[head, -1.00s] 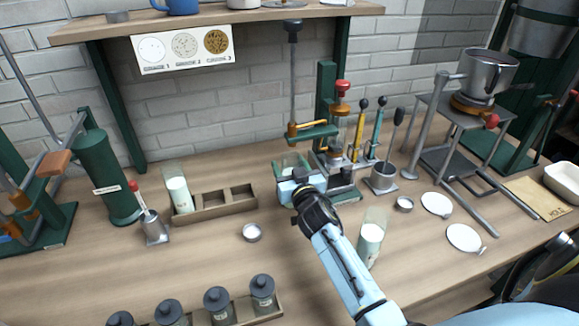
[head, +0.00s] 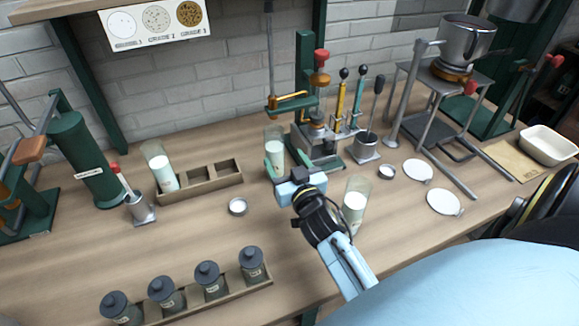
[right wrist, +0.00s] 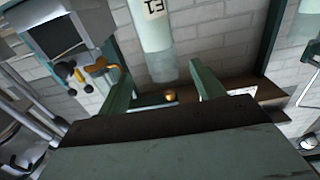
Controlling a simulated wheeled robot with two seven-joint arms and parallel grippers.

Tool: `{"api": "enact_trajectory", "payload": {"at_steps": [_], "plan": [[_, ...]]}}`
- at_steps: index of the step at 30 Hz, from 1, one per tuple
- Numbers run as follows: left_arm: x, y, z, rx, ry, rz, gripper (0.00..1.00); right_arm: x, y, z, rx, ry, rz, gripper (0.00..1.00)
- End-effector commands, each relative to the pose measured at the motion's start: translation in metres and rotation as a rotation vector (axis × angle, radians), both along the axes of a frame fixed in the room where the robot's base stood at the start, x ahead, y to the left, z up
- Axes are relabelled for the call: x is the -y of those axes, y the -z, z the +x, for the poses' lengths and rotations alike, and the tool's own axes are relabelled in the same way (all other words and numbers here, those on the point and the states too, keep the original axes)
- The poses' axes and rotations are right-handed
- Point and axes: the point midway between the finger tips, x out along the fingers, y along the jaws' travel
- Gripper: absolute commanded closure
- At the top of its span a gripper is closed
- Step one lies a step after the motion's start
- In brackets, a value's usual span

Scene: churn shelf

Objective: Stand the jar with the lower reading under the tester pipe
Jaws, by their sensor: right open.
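The tester pipe (head: 270,50) comes down to a brass-handled valve (head: 290,100) at the back of the bench. A glass jar with white contents (head: 275,150) stands upright below it. My right gripper (head: 281,165) is open just in front of this jar. A second white-filled jar (head: 162,172) stands in the wooden rack at left; a third (head: 355,206) stands right of my arm. Their readings are not legible. My left gripper is not in view.
The wooden rack (head: 203,185) has two empty slots. A green press (head: 308,80), a grey cup with a tool (head: 366,147) and a metal stand (head: 440,100) crowd the right. Several lidded dark jars (head: 207,277) stand in front. A small round dish (head: 238,206) lies mid-bench.

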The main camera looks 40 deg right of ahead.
Motion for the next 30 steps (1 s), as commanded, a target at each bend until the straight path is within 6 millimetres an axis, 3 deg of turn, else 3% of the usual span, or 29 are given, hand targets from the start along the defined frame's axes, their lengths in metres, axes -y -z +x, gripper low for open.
{"api": "enact_trajectory", "payload": {"at_steps": [7,30], "plan": [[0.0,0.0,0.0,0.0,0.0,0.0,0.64,-0.005,0.0,-0.02,0.0,0.001,0.002,0.33],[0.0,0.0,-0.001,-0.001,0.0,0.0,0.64,-0.005,0.0,-0.021,0.0,0.001,0.001,0.33]]}}
